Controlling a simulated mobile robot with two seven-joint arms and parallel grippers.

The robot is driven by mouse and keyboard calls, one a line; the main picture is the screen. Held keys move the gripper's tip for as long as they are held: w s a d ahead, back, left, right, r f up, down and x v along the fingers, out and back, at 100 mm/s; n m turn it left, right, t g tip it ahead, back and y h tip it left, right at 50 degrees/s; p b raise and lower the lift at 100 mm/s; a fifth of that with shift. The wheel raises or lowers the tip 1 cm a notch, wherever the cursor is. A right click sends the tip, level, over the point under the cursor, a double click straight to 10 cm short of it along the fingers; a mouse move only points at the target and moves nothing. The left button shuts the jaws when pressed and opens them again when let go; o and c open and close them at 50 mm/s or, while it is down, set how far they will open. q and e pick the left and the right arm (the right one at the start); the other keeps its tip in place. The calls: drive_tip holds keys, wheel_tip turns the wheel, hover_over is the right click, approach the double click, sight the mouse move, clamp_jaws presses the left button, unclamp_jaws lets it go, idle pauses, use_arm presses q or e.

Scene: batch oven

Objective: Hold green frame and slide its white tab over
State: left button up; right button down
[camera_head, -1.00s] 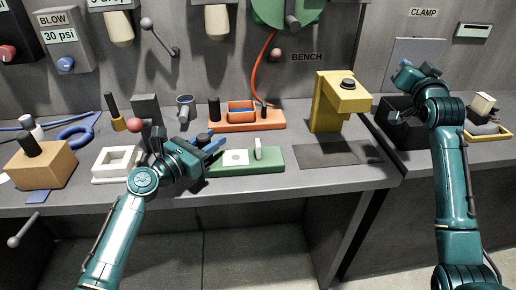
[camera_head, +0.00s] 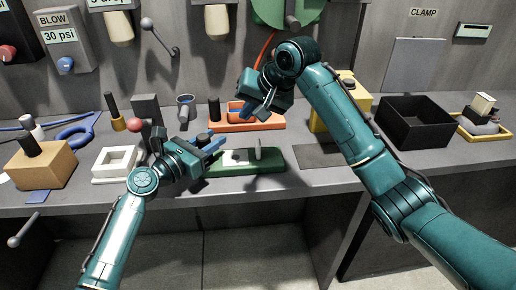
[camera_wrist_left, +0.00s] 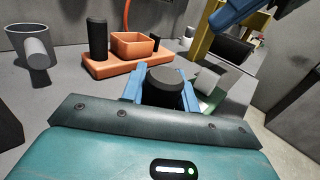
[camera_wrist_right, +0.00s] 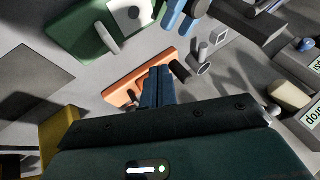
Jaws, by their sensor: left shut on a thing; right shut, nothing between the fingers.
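The green frame (camera_head: 272,165) lies flat on the bench, with a white square plate on it. Its white tab (camera_head: 257,153) stands upright near its middle. The frame (camera_wrist_right: 78,32) and the tab (camera_wrist_right: 106,38) also show in the right wrist view. My left gripper (camera_head: 218,143) is at the frame's left end, shut on a black knob (camera_wrist_left: 165,86) there, as the left wrist view shows. The tab (camera_wrist_left: 210,78) stands just beyond the knob. My right gripper (camera_head: 258,112) is shut and empty, raised above the orange tray side, behind the green frame. Its closed fingers (camera_wrist_right: 158,82) show in the right wrist view.
An orange tray (camera_head: 240,127) stands just behind the green frame. A yellow stand (camera_head: 325,118) and a black bin (camera_head: 413,140) are to the right. A white square frame (camera_head: 103,176) and a tan block (camera_head: 55,170) are on the left.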

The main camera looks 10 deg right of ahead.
sight(258, 149)
use_arm(q)
drive_tip(key=shift+f, duration=0.3)
use_arm(e)
drive_tip(key=shift+g, duration=0.4)
drive_tip(key=shift+s+a+f, duration=0.15)
drive_tip(key=shift+s+f, duration=0.05)
drive_tip(key=shift+f, duration=1.45)
drive_tip(key=shift+s+a+f, duration=0.15)
drive_tip(key=shift+s+f, duration=0.05)
drive_tip(key=shift+f, duration=1.4)
drive_tip(key=shift+s+a+f, duration=0.15)
drive_tip(key=shift+s+f, duration=0.05)
drive_tip(key=shift+f, duration=1.45)
